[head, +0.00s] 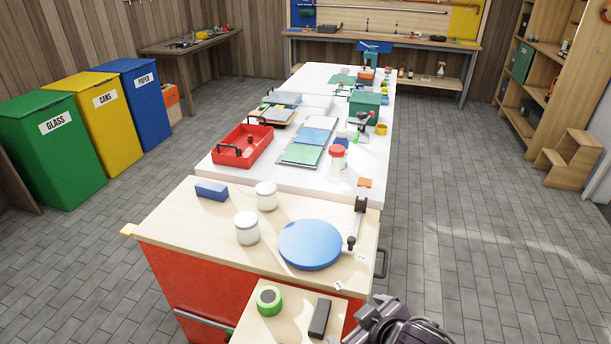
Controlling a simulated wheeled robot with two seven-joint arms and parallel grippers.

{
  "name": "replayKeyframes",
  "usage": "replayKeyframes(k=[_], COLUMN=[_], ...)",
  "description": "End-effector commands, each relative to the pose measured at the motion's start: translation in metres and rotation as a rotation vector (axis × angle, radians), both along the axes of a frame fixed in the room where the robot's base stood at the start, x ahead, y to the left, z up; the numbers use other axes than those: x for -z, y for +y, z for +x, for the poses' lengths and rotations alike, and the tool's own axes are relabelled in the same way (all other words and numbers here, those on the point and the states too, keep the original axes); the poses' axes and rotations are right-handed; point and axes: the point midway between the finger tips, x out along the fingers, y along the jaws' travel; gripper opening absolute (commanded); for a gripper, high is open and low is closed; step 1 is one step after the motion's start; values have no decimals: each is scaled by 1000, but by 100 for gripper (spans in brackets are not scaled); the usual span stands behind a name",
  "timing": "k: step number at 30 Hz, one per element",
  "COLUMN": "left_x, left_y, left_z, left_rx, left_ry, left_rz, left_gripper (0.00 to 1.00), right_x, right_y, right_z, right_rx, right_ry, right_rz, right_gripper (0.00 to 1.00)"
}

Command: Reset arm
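Part of my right arm (402,326), dark grey with rounded joints, shows at the bottom edge right of centre, beside the small front wooden surface. I can make out no fingertips on it, and nothing held shows there. My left arm and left gripper are not in the head view.
The red-fronted workbench holds a blue disc (310,244), two white jars (247,229) (266,196) and a blue block (211,190). Green tape (268,299) and a dark block (320,317) lie nearest. A red tray (243,146) stands behind. The floor at right (470,240) is clear.

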Motion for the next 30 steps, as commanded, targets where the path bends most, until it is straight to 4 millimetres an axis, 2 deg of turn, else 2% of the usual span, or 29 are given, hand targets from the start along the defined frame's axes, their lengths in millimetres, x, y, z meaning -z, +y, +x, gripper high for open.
replayKeyframes(k=[6,12,15,23,26,30], left_x=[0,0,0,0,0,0], left_y=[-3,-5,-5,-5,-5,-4], left_z=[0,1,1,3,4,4], left_rx=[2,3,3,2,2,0], left_ry=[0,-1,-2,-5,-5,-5], left_rz=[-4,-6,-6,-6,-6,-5], left_gripper=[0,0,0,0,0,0], right_x=[16,32,43,115,148,207], right_y=[-51,-85,-94,-91,-90,-89], right_z=[-41,-89,-107,-90,-87,-90], right_rx=[288,465,520,511,508,505], right_ry=[202,401,483,498,509,531], right_rz=[8,25,33,20,16,8], right_gripper=[100,100,100,100,100,100])
